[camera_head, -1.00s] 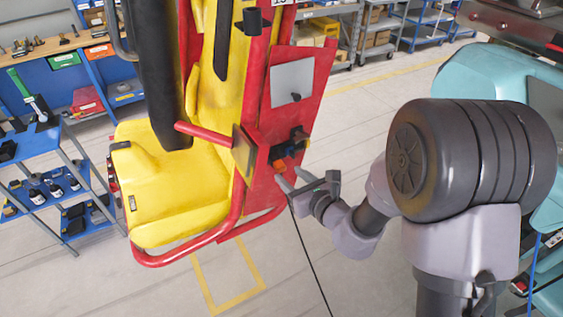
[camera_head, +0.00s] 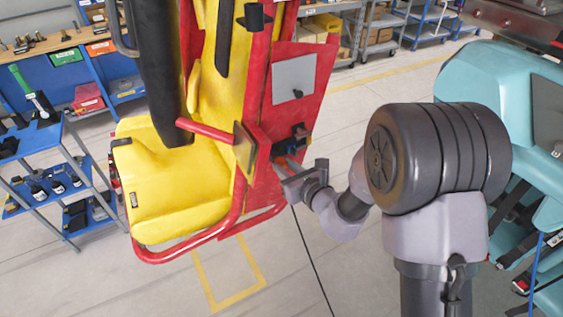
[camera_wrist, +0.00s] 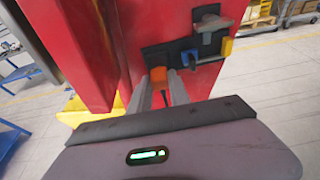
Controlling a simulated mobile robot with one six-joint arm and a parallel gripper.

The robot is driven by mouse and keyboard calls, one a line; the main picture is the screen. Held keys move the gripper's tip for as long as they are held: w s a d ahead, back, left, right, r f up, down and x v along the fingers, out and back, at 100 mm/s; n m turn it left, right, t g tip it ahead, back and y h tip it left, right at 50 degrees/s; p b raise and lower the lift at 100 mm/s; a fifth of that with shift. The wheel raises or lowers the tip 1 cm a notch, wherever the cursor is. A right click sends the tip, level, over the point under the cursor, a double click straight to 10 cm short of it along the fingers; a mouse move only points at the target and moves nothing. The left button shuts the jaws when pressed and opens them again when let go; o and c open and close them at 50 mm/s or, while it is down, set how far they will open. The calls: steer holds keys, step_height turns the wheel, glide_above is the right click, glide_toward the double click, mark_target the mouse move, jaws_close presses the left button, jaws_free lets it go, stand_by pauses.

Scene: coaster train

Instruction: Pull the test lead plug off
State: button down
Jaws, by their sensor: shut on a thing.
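The test lead plug is the orange block (camera_wrist: 158,75) in the wrist view, between the two grey fingers of my gripper (camera_wrist: 160,88). My gripper is shut on it. In the head view my gripper (camera_head: 287,169) reaches left to the red side panel of the seat, and the fingers mostly hide the plug (camera_head: 281,160). The plug sits at the lower left of a black plate (camera_wrist: 190,54); whether it is fully seated cannot be told. A thin black lead (camera_head: 308,250) hangs down from near my gripper to the floor.
Beside the plug, the black plate carries a blue part (camera_wrist: 188,76), a yellow part (camera_wrist: 226,46) and a grey lever-like part (camera_wrist: 211,24). The yellow and red seat (camera_head: 170,190) stands left of my arm. A blue shelf cart (camera_head: 60,190) is farther left.

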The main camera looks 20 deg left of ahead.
steer(key=shift+d, duration=0.1)
stand_by(0.3)
steer(key=shift+s+d+b, duration=0.65)
steer(key=shift+s+d, duration=1)
steer(key=shift+d, duration=0.15)
